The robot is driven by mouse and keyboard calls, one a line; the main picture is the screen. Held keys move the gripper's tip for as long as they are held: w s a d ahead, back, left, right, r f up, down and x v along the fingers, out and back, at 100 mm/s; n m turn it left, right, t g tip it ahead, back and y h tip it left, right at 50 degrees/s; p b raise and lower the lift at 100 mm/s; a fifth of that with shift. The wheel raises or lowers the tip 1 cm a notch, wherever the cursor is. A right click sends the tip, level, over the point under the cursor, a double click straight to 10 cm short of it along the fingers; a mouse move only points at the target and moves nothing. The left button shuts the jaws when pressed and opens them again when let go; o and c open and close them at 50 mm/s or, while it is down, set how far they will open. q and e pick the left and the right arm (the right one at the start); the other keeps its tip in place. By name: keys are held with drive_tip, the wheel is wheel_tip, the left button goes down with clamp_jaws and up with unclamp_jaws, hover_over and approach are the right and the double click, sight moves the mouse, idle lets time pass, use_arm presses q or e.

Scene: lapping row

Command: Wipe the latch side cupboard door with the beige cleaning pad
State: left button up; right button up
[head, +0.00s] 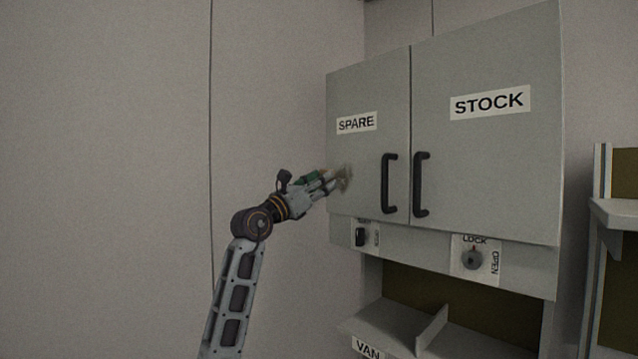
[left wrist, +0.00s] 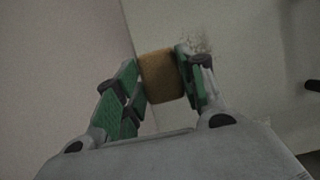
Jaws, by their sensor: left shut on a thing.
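The grey cupboard has a left door (head: 368,100) labelled SPARE and a right door (head: 500,150) labelled STOCK, both closed, each with a black handle. My left gripper (head: 335,181) is at the lower left part of the SPARE door, shut on the beige cleaning pad (left wrist: 161,76). In the left wrist view the pad sits between the green-backed fingers, close to the door. I cannot tell whether it touches. A brownish smudge (left wrist: 202,46) shows on the door beside the right finger; it also shows in the head view (head: 346,173). My right gripper is not in view.
Under the SPARE door is a small black latch (head: 360,237); under the STOCK door is a round knob (head: 472,260) marked LOCK and OPEN. A divided shelf (head: 390,325) lies below. Another shelf unit (head: 615,212) stands at the right. The wall at left is bare.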

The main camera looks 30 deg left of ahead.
use_arm(q)
drive_tip(key=shift+w+d, duration=0.2)
drive_tip(key=shift+w, duration=0.35)
idle(0.4)
drive_tip(key=shift+d, duration=0.1)
drive_tip(key=shift+s+d+p, duration=0.3)
drive_tip(key=shift+s+d, duration=0.1)
drive_tip(key=shift+d, duration=0.45)
drive_tip(key=shift+s+d+p, duration=0.3)
drive_tip(key=shift+s+d, duration=0.05)
drive_tip(key=shift+d, duration=0.45)
drive_tip(key=shift+s+d+p, duration=0.2)
drive_tip(key=shift+s+d, duration=0.05)
drive_tip(key=shift+d, duration=0.65)
drive_tip(key=shift+s+d+p, duration=0.2)
drive_tip(key=shift+s+d, duration=0.05)
drive_tip(key=shift+d, duration=0.65)
drive_tip(key=shift+w+a, duration=0.1)
drive_tip(key=shift+w+a, duration=0.3)
drive_tip(key=shift+a, duration=0.6)
drive_tip(key=shift+w+a, duration=0.25)
drive_tip(key=shift+a, duration=0.6)
